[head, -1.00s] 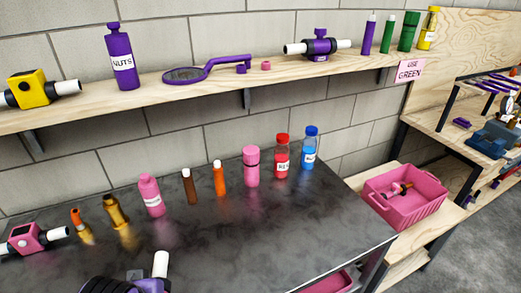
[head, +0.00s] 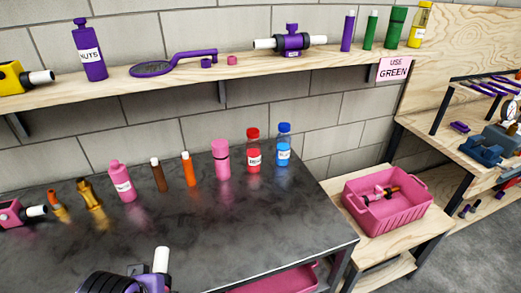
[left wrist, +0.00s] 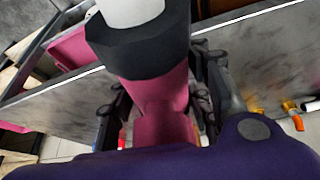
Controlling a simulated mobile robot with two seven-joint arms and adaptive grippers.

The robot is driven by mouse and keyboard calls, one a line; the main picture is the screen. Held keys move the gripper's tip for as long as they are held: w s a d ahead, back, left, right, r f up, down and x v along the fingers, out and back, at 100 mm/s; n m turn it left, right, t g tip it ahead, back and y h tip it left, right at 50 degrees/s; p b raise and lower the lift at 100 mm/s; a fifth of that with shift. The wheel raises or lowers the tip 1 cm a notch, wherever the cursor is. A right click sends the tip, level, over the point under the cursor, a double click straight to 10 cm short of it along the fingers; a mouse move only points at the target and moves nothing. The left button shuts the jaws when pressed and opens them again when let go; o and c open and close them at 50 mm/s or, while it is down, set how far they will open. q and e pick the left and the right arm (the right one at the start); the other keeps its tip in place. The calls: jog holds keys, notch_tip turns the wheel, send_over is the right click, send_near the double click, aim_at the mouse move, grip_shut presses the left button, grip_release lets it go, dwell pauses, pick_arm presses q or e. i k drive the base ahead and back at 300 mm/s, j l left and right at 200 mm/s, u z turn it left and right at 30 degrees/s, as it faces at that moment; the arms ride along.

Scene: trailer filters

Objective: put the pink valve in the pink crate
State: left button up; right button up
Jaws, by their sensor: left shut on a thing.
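My left gripper (left wrist: 160,105) is shut on a pink valve (left wrist: 162,92), which has a black collar and a white pipe end in the left wrist view. In the head view the valve's white end (head: 161,259) stands up at the bottom edge, beside my purple and black gripper (head: 140,272), over the dark table; most of the valve is hidden. The pink crate (head: 395,217) stands on a low wooden stand to the right of the table, well apart from the gripper. It holds a few small items, one orange and black. My right gripper is not in view.
Another pink valve-like item (head: 12,213) lies at the table's left. Several bottles and tubes line the dark table's (head: 220,225) back. A pink bin (head: 285,280) sits below the table's front edge. A wooden shelf (head: 200,77) with purple items runs above. The table's right front is clear.

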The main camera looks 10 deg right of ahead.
aim_at(385, 200)
jog(key=l+u, duration=0.1)
jog(key=l, duration=0.45)
jog(key=l+u, duration=0.1)
jog(key=l, duration=0.5)
jog(key=k+l+u, duration=0.1)
jog(key=l, duration=0.45)
jog(key=k+l+u, duration=0.15)
jog(key=l, duration=0.4)
jog(key=l+u, duration=0.1)
jog(key=l, duration=0.45)
jog(key=k+l+u, duration=0.15)
jog(key=l, duration=0.75)
jog(key=i+l, duration=0.1)
jog(key=l, duration=0.3)
jog(key=i+l+u, duration=0.1)
jog(key=l, duration=0.3)
jog(key=i+l, duration=0.1)
jog(key=l, duration=0.3)
jog(key=i+l+u, duration=0.1)
jog(key=l, duration=0.3)
